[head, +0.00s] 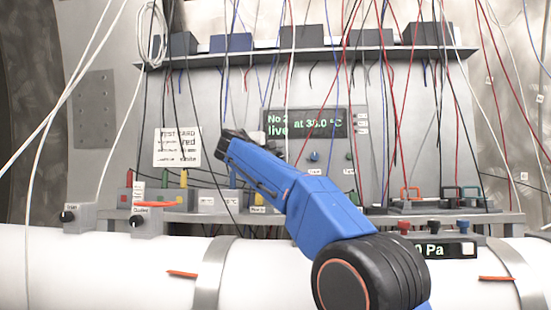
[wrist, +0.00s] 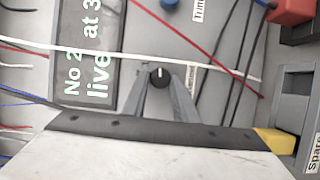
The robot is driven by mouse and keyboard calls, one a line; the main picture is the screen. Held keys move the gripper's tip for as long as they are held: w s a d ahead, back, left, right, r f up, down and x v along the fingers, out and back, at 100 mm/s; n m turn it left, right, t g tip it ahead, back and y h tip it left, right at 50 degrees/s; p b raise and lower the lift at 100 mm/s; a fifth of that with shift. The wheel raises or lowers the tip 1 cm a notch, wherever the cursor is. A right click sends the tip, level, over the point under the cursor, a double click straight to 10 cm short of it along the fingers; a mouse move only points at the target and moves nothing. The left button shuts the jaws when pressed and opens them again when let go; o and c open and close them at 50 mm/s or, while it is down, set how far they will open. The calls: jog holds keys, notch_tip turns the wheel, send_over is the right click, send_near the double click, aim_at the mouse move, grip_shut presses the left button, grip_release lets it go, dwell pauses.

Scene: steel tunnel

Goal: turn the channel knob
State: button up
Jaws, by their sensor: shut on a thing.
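In the wrist view a small black round knob (wrist: 160,72) with a white pointer line sits on the grey panel. A partly covered label beside it (wrist: 191,80) cannot be fully read. My gripper (wrist: 160,84) is shut on the knob, with one grey finger on each side of it. In the head view my gripper (head: 232,142) reaches the panel left of the display, and the knob is hidden behind it. The display (head: 305,123) reads "No 2 live at 38.0 °C" in green.
A blue knob (head: 314,156) sits below the display. Loose red, white, blue and black wires hang over the panel, and a white wire (wrist: 100,52) crosses close to the fingers. A test card (head: 177,147) hangs to the left. A shelf (head: 300,57) with dark boxes is above.

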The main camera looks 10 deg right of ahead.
jog(key=shift+f, duration=0.1)
jog(key=o, duration=1.1)
jog(key=shift+c, duration=0.2)
jog(key=v, duration=1.7)
jog(key=shift+s+a, duration=0.1)
jog(key=shift+a, duration=0.1)
